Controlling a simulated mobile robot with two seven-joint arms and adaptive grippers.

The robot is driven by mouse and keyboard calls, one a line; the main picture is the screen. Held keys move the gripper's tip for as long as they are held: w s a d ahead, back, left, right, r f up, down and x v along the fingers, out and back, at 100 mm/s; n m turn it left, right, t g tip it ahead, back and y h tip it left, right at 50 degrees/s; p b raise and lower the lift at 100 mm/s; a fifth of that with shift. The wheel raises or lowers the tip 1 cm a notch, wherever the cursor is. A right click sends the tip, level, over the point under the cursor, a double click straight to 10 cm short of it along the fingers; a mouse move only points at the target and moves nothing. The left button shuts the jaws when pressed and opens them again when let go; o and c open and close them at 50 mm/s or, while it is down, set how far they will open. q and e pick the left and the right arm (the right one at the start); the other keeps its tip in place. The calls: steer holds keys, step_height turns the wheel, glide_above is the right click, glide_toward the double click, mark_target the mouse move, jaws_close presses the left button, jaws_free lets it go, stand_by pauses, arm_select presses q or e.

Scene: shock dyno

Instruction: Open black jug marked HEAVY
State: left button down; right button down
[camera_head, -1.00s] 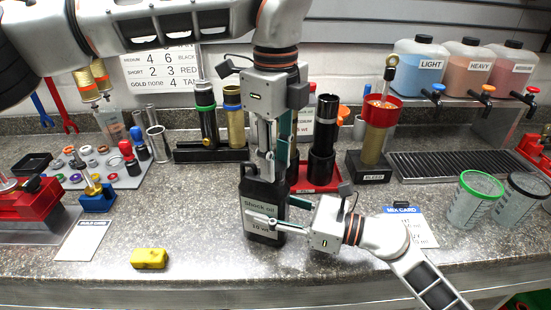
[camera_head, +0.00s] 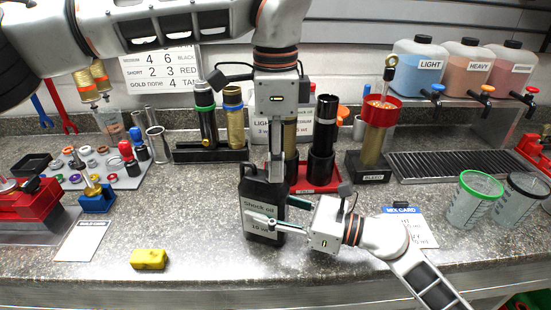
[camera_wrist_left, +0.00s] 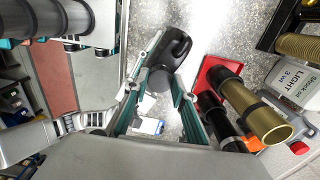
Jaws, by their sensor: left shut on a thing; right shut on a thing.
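The black jug (camera_head: 264,195) stands upright on the counter in the middle of the head view. In the left wrist view, the dark round cap (camera_wrist_left: 160,80) lies between the fingers, and the jug's handle (camera_wrist_left: 180,46) shows beyond. My right gripper (camera_head: 275,214) comes from the right and is shut on the jug's body.
A red tray (camera_head: 318,186) with dark cylinders stands behind the jug, close to my left gripper. A yellow block (camera_head: 149,259) lies front left. A mix card (camera_head: 409,226) lies right of my right gripper. The front counter is mostly clear.

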arm_select(q)
steer(key=shift+r, duration=0.2)
steer(key=shift+r, duration=0.9)
steer(key=shift+r, duration=2)
arm_select(e)
steer(key=c, duration=1.2)
jaws_free()
steer(key=shift+c, duration=0.2)
